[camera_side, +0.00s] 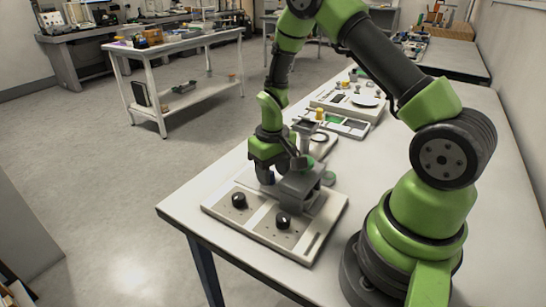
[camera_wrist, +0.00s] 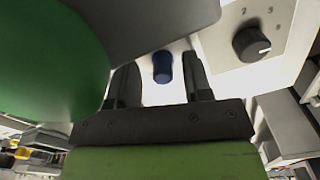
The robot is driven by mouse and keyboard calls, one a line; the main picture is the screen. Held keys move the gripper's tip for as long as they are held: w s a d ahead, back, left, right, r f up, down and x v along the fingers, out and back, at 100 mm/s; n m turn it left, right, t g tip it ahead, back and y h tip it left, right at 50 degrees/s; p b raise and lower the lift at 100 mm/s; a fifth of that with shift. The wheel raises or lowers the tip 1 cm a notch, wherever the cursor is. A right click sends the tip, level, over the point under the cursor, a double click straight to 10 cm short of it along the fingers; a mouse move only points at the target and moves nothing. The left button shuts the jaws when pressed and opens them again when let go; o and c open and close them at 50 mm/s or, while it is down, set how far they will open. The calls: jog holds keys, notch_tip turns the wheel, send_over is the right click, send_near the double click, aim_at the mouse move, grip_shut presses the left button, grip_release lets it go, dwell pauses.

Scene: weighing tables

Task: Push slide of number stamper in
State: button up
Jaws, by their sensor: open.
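The number stamper shows in the side view as a dark grey block (camera_side: 300,188) on a pale base plate (camera_side: 318,243) with two black knobs. My gripper (camera_side: 278,172) points down at the grey block's far left side. In the wrist view my gripper (camera_wrist: 161,68) is open, with a dark finger on each side of a small blue cylinder (camera_wrist: 162,66). I see no clear contact with it; whether it belongs to the slide I cannot tell. Part of the grey block (camera_wrist: 150,20) fills the top of the wrist view. The slide itself is not clearly visible.
The left black knob (camera_side: 239,200) and the right one (camera_side: 284,220) stand on the plate. A dial with numbers (camera_wrist: 252,44) shows in the wrist view. A tray (camera_side: 345,124) and a scale (camera_side: 350,100) stand farther back. The table's front left corner is clear.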

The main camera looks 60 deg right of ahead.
notch_tip(320, 180, up, 9)
jog(key=shift+f, duration=0.1)
dwell(0.4)
jog(key=s+a+r+t, duration=0.2)
jog(key=a+r, duration=0.1)
jog(key=r, duration=0.3)
jog(key=s+a+r+t, duration=0.1)
jog(key=s+a+r, duration=0.1)
jog(key=r, duration=0.4)
jog(key=s+a+r+t+y, duration=0.2)
jog(key=s+a+r+t, duration=0.2)
jog(key=s, duration=0.7)
notch_tip(320, 180, up, 2)
jog(key=shift+a+r, duration=0.1)
jog(key=shift+a, duration=1.05)
